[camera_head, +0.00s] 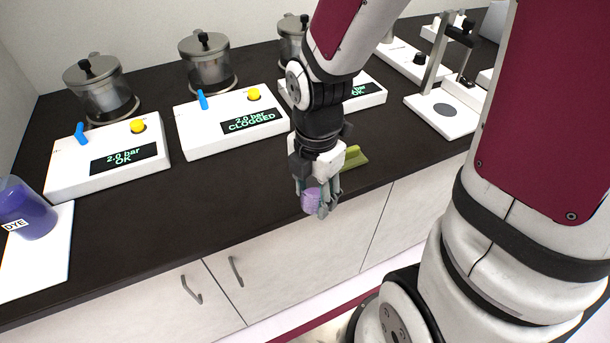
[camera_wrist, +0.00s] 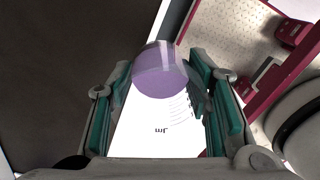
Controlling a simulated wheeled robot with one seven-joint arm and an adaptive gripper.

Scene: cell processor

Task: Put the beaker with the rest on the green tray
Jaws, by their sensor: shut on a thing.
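A small beaker with purple contents (camera_head: 311,201) is between the fingers of my gripper (camera_head: 319,196), over the front edge of the dark counter. In the wrist view the beaker (camera_wrist: 161,76) sits between the two teal finger pads, with scale marks on its clear wall. My gripper is shut on it. A green tray (camera_head: 355,157) lies on the counter just behind and to the right of my gripper, partly hidden by it. I cannot tell whether other beakers stand on it.
Three white pressure units with metal pots stand along the back; the middle one (camera_head: 230,124) reads "2.0 bar CLOGGED", the left one (camera_head: 108,163) "2.0 bar OK". A purple DYE container (camera_head: 27,211) stands on a white board at left. A white stand (camera_head: 443,116) is at right.

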